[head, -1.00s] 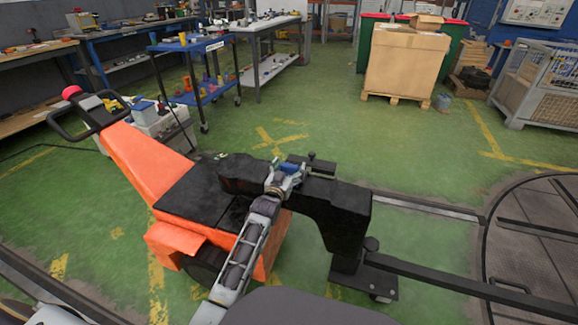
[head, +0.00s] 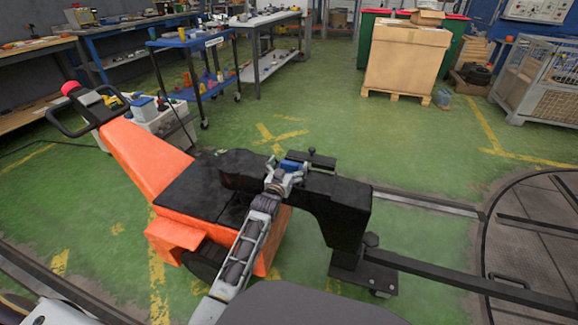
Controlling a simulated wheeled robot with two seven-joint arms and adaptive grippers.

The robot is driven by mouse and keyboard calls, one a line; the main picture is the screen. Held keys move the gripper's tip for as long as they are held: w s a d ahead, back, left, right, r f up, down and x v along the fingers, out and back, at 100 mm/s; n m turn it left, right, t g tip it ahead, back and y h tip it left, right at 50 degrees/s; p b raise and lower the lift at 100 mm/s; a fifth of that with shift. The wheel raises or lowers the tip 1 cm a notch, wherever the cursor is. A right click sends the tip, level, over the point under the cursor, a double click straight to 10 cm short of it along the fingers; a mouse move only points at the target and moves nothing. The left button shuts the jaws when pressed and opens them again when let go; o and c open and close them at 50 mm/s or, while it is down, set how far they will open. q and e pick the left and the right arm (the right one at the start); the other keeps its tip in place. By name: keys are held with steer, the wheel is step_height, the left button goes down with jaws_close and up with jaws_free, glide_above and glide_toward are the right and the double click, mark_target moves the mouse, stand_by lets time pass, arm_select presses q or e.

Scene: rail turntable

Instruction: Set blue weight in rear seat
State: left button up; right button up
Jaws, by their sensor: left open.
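The blue weight (head: 291,165) is a small blue block at the top of the black bracket (head: 345,200), beside a small dark clamp-like fitting (head: 318,158). My left gripper (head: 284,178) is open at the near side of the blue weight and overlaps its lower part. I cannot tell whether the fingers touch it. Which part is the rear seat is not clear from this view. My right gripper is not in view.
An orange machine (head: 140,160) with a black deck and looped handle stands at the left. A dark rail (head: 450,275) runs right to the round turntable plate (head: 545,250). A blue cart (head: 190,45) and a cardboard box (head: 405,60) stand behind. Green floor between is clear.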

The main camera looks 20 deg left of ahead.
arm_select(q)
steer(key=shift+s+r, duration=0.1)
steer(key=shift+s, duration=0.05)
steer(key=shift+s+p, duration=0.45)
steer(key=shift+s, duration=1.35)
steer(key=shift+s+a+p, duration=0.1)
steer(key=shift+s+p, duration=0.35)
steer(key=shift+s, duration=0.3)
steer(key=s, duration=0.2)
steer(key=p, duration=0.2)
glide_toward(288, 165)
steer(key=shift+s, duration=0.7)
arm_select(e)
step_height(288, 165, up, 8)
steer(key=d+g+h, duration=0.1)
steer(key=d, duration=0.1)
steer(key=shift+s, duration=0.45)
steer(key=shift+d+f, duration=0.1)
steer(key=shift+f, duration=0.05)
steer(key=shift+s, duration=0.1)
